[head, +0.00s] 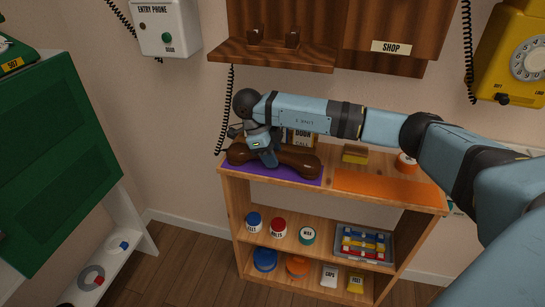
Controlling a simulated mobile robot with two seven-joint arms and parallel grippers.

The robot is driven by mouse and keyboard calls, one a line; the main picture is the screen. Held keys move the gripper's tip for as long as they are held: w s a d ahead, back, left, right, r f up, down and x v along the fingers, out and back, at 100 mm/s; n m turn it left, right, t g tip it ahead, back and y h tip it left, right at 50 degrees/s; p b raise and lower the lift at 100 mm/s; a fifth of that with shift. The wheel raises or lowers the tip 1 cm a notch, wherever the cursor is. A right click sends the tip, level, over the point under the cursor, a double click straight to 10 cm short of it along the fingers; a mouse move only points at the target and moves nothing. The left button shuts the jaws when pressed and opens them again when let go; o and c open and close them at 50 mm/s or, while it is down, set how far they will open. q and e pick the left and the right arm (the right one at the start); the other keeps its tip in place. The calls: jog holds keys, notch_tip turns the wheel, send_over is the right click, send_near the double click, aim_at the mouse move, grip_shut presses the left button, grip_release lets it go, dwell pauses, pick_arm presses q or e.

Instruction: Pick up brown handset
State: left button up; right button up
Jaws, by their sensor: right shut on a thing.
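The brown handset (297,161) lies across a purple mat (300,179) on the left part of the wooden shelf's top. My right arm comes in from the right, and my right gripper (268,158) points down onto the handset, shut on it left of its middle. The handset looks level and close to the mat; I cannot tell whether it touches it. The gripper hides part of the handset. My left gripper is not in view.
The brown wall phone (285,53) with two cradle prongs hangs above the shelf. An orange mat (385,187), a sponge-like block (355,153) and a tape roll (405,163) are on the shelf top. A green cabinet (60,165) stands left, a yellow phone (510,60) hangs right.

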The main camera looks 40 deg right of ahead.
jog(key=shift+r, duration=0.5)
notch_tip(320, 180, up, 3)
jog(key=shift+w+a+f+p, duration=0.1)
jog(key=shift+p, duration=0.65)
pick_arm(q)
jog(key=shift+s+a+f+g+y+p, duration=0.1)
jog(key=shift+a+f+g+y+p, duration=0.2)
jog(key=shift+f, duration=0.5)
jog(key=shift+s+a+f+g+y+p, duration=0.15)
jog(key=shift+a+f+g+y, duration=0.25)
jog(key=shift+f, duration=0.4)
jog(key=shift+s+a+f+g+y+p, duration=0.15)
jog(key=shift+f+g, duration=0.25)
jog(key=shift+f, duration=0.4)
pick_arm(e)
jog(key=w+a, duration=1.1)
jog(key=w, duration=0.2)
jog(key=shift+w+a+f, duration=0.15)
jog(key=shift+w+a, duration=0.1)
jog(key=shift+a, duration=0.05)
